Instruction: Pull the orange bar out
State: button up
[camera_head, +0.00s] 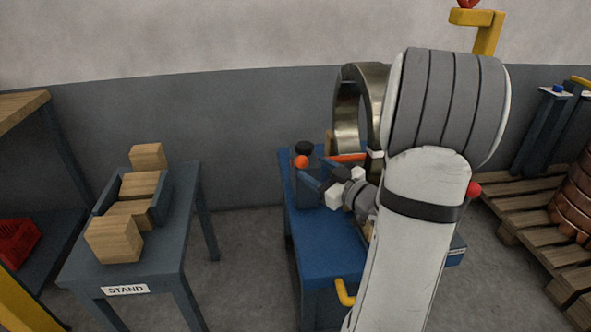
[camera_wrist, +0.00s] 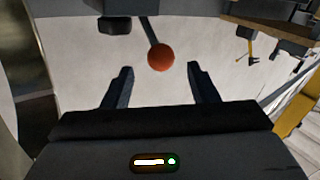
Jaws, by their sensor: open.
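An orange-red ball knob (camera_head: 301,162) is at the left, beside a black knob (camera_head: 304,148). In the wrist view the ball (camera_wrist: 161,57) is on a dark rod, centred beyond my fingertips. My gripper (camera_head: 312,169) is open and empty, its two dark fingers pointing toward the ball. They also show apart in the wrist view (camera_wrist: 159,74). I cannot tell whether the ball and bar are connected.
A large metal ring (camera_head: 348,115) stands upright on the blue bench (camera_head: 335,240), partly behind my arm. A stand (camera_head: 185,215) with wooden blocks (camera_head: 113,239) is at left. A pallet (camera_head: 515,215) with copper coils (camera_head: 575,205) is at right. Floor between stand and bench is clear.

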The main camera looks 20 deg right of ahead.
jog(key=b+x, duration=0.1)
jog(key=x, duration=0.6)
jog(key=shift+w+a+b, duration=0.25)
jog(key=shift+b, duration=0.1)
grip_shut()
